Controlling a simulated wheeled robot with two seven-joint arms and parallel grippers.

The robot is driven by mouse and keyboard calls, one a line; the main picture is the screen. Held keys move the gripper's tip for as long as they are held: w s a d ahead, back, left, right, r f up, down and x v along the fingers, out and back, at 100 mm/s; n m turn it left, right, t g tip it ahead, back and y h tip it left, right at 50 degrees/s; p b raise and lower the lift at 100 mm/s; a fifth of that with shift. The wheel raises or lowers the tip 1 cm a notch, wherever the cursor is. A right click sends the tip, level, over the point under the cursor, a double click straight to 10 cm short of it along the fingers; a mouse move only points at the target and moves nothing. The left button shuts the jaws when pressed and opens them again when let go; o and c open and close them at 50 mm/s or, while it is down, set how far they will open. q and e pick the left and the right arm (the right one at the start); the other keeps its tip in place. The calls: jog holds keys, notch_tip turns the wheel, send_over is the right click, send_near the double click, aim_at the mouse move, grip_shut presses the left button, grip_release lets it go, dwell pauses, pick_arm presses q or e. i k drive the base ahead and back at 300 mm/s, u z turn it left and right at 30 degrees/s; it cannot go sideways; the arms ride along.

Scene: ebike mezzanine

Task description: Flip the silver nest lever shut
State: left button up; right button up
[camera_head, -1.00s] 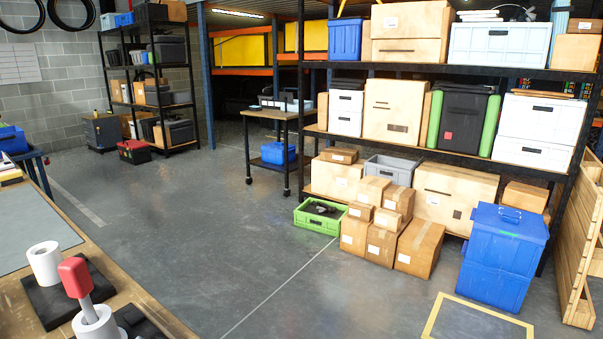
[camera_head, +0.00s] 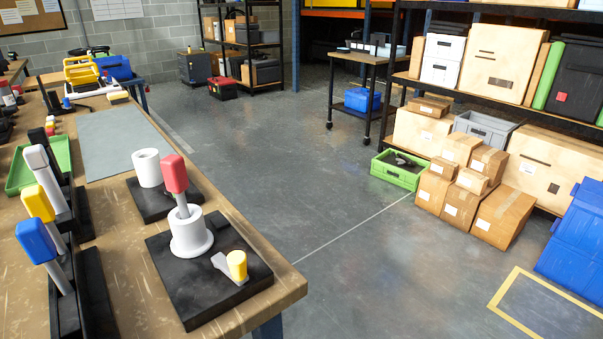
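A short silver-grey lever (camera_head: 222,266) with a yellow knob (camera_head: 237,264) sits low on a black base plate (camera_head: 190,299) near the bench's front right corner. Whether it counts as open or shut cannot be told. Behind it on the same plate a white round holder (camera_head: 189,235) has a red-handled tool (camera_head: 175,175) standing in it, slightly tilted. Neither of my grippers is in view.
The wooden bench (camera_head: 130,262) also carries a white cylinder (camera_head: 148,168) on a second black plate, and blue (camera_head: 37,241), yellow (camera_head: 38,204) and white-handled tools in a black rack at left. A green tray (camera_head: 22,170) lies behind. Floor to the right is clear before the boxes.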

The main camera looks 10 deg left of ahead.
aim_at(235, 266)
jog(key=u, duration=1.35)
jog(key=k, duration=0.75)
jog(key=z, duration=1.35)
